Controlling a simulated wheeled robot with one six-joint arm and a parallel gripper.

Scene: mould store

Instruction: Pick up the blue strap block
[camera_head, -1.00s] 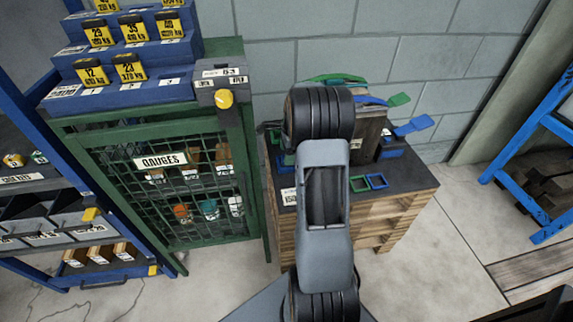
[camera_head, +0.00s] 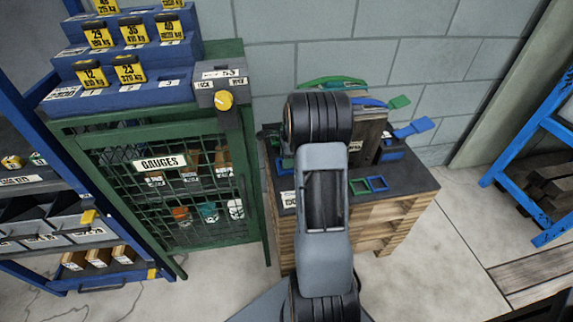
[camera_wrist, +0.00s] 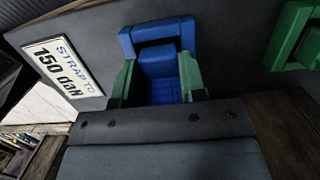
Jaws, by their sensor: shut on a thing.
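The blue strap block (camera_wrist: 163,88) shows in the wrist view between the two green fingers of my gripper (camera_wrist: 160,70). The fingers are closed against its left and right sides. A blue square frame (camera_wrist: 157,27) surrounds its far end on the dark top. I cannot tell whether the block is clear of the surface. A white label (camera_wrist: 62,72) reading "STRAP TO 150 daN" lies left of it. In the head view my own arm hides the gripper and the block.
A dark upright block (camera_head: 370,138) and coloured straps stand behind. A green gauges cabinet (camera_head: 112,178) is close on the left.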

